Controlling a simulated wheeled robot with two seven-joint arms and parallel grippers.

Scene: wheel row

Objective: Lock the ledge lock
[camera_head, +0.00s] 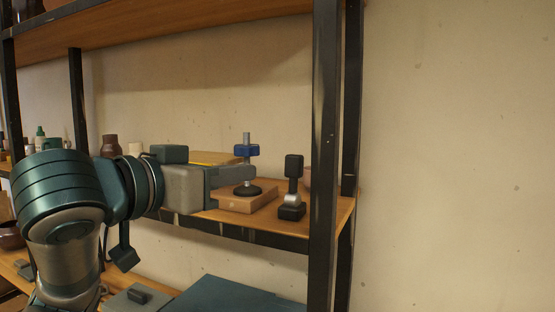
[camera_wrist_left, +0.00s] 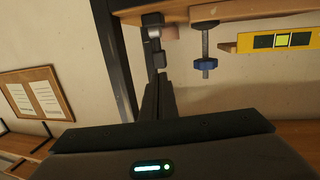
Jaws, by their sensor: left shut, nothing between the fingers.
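Two fixtures stand on the wooden shelf (camera_head: 336,212), and no label shows which one is the ledge lock. One is a black upright lever with a silver collar (camera_head: 292,170) at the shelf's right end; it also shows in the left wrist view (camera_wrist_left: 158,58), upside down. The other is a threaded post with a blue knob (camera_head: 246,151) over a black foot on a wooden block; its knob shows in the left wrist view (camera_wrist_left: 206,64). My left gripper (camera_head: 250,173) is shut and empty, left of the lever and apart from it, its fingers partly covering the post. My right gripper is out of view.
A black rack post (camera_head: 325,120) stands close to the right of the lever. A yellow level (camera_wrist_left: 280,41) lies behind the blue-knob post. Bottles and jars (camera_head: 109,145) stand further left. The wall side right of the rack is clear.

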